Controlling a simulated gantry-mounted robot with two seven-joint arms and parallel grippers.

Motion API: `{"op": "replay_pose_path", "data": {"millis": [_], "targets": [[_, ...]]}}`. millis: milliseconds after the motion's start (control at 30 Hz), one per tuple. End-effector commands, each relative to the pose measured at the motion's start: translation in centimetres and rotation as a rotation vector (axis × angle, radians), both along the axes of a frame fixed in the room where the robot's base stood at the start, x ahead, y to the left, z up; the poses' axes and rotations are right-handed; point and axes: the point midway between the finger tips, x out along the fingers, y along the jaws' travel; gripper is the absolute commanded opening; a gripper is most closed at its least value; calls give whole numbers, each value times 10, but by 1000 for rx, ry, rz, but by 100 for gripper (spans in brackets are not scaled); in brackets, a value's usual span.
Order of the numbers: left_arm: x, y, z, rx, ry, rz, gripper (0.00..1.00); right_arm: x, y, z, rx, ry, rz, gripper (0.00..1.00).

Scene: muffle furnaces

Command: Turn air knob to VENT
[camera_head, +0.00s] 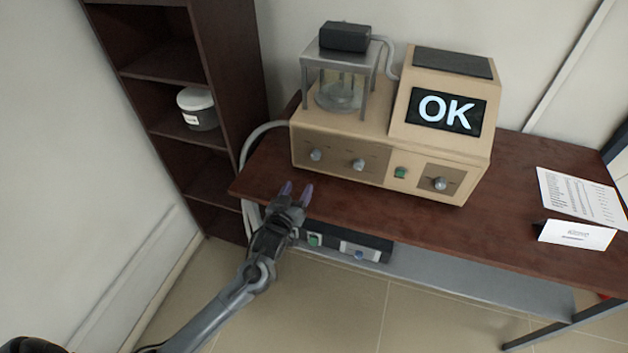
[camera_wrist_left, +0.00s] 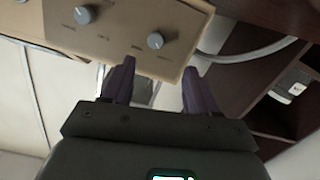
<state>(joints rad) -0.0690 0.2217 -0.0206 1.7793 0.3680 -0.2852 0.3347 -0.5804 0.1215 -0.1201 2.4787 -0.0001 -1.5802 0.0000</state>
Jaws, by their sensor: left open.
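The beige machine (camera_head: 480,165) stands on the dark table. Its front has a left knob (camera_head: 316,154), a middle knob (camera_head: 358,165) and a right knob (camera_head: 439,183), all grey. Their labels are too small to read, so I cannot tell which is the air knob. My left gripper (camera_head: 297,188) is open and empty, in front of and below the left knob, apart from it. In the left wrist view, the left knob (camera_wrist_left: 155,40) lies just beyond the gap between the purple fingertips (camera_wrist_left: 160,66); the middle knob (camera_wrist_left: 85,14) is further left. My right gripper is not in view.
A green button (camera_head: 401,172) sits between the middle and right knobs. The screen (camera_head: 445,109) reads OK. A dark shelf (camera_head: 165,62) holding a white-lidded jar (camera_head: 198,108) stands at left. A control box (camera_head: 345,244) hangs under the table edge. A card (camera_head: 577,234) stands at right.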

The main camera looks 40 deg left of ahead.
Motion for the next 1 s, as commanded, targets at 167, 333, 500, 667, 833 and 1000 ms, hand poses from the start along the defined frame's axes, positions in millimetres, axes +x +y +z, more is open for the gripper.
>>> {"op": "replay_pose_path", "data": {"millis": [167,333,500,667,833,1000], "targets": [[19,4,-8,8,-58,3,59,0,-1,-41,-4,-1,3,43],[27,5,-3,9,-81,2,59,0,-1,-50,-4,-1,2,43],[41,9,-1,9,-85,2,59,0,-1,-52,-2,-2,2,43],[64,18,-1,10,-85,2,59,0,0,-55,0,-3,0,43],[90,27,-1,9,-85,2,59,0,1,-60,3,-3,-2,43],[111,35,-1,10,-84,3,59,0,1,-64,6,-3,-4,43]]}}
